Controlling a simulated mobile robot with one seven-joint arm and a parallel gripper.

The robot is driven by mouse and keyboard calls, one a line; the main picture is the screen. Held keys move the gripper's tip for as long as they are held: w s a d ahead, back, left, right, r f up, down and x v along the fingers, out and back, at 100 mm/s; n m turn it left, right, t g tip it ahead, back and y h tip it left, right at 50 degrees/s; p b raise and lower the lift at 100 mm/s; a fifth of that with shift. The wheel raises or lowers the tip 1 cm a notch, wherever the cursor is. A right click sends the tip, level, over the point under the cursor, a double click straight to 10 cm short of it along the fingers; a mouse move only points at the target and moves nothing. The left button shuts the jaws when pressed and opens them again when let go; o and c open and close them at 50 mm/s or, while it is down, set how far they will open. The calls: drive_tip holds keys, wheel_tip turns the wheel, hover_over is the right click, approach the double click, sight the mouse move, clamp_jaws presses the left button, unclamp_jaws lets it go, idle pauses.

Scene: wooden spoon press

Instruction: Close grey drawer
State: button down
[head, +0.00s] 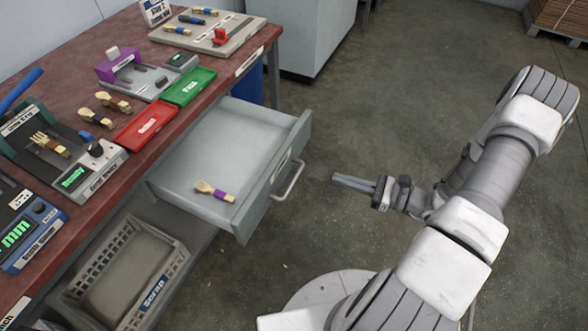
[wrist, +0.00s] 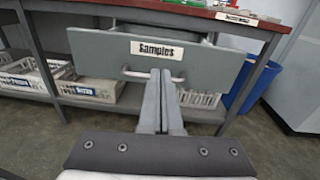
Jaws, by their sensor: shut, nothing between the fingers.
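The grey drawer (head: 226,150) stands pulled out from under the red-topped workbench in the head view. Its front carries a "Samples" label and a bar handle (head: 290,181). A wooden spoon (head: 214,191) with a purple band lies inside. My gripper (head: 352,182) is shut and empty, out in front of the drawer and to the right of the handle, with a gap between them. In the wrist view the drawer front (wrist: 105,53) faces me, and my shut fingers (wrist: 160,75) point at it just below the label, covering part of the handle.
The workbench (head: 128,20) holds trays, spoons and small devices. A grey crate (head: 165,262) sits on the lower shelf beneath the drawer. A blue bin (wrist: 245,82) stands under the bench. The floor (head: 330,120) around my gripper is clear.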

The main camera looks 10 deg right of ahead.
sight(284, 160)
drive_tip(key=shift+m+t, duration=0.4)
drive_tip(key=shift+t, duration=0.1)
drive_tip(key=x, duration=0.4)
drive_tip(key=f+b+x, duration=0.1)
drive_tip(key=x, duration=0.3)
drive_tip(key=b+x, duration=0.1)
drive_tip(key=x, duration=0.3)
drive_tip(key=shift+w+a+f, duration=0.2)
drive_tip(key=shift+w+f, duration=0.05)
drive_tip(key=shift+w, duration=0.1)
drive_tip(key=shift+w+a+b, duration=0.3)
drive_tip(key=shift+a, duration=0.1)
drive_tip(key=shift+w+a+r, duration=0.1)
drive_tip(key=shift+w+a, duration=0.25)
drive_tip(key=shift+a, duration=0.1)
drive_tip(key=x, duration=1.7)
drive_tip(key=f+x, duration=0.1)
drive_tip(key=x, duration=0.8)
drive_tip(key=shift+w+a, duration=0.2)
drive_tip(key=shift+w, duration=0.1)
drive_tip(key=shift+w+a+r, duration=0.2)
drive_tip(key=shift+a+r, duration=0.1)
drive_tip(key=shift+r, duration=0.05)
